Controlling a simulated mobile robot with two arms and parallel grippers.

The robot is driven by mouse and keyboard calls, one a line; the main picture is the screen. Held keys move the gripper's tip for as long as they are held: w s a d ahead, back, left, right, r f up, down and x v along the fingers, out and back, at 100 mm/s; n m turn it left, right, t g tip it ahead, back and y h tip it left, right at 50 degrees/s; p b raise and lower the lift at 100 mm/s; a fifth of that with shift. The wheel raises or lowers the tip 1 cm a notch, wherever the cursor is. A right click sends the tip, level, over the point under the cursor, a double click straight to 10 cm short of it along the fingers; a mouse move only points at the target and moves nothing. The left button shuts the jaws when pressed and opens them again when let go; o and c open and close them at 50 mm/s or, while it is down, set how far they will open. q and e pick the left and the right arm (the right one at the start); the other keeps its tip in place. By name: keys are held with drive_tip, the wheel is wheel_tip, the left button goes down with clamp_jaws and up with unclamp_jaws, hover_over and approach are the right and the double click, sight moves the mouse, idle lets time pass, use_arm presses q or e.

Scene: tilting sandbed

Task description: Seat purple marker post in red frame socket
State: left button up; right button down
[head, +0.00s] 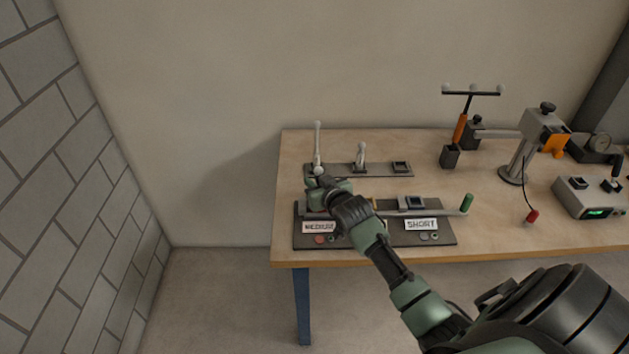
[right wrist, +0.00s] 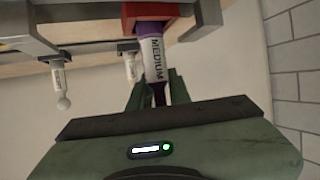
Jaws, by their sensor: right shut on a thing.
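The purple marker post (right wrist: 150,34) has a white band reading MEDIUM and shows in the right wrist view. My right gripper (right wrist: 156,84) is shut on its shaft, below the band. The purple end of the post meets the red frame socket (right wrist: 146,12) at the top of that view. I cannot tell how deep the post sits in it. In the head view my right gripper (head: 319,184) is over the left part of the front panel and hides most of the post and the socket. My left gripper is not in view.
The front panel (head: 384,240) carries MEDIUM and SHORT labels and a green-handled bar (head: 466,204). Behind it a rack (head: 338,169) holds pale posts (head: 318,138) with ball ends, close to my right gripper. A stand (head: 521,150) and a control box (head: 590,196) are at the right.

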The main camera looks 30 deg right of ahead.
drive_tip(key=c, duration=1.2)
unclamp_jaws()
drive_tip(key=shift+c, duration=0.2)
drive_tip(key=v, duration=0.8)
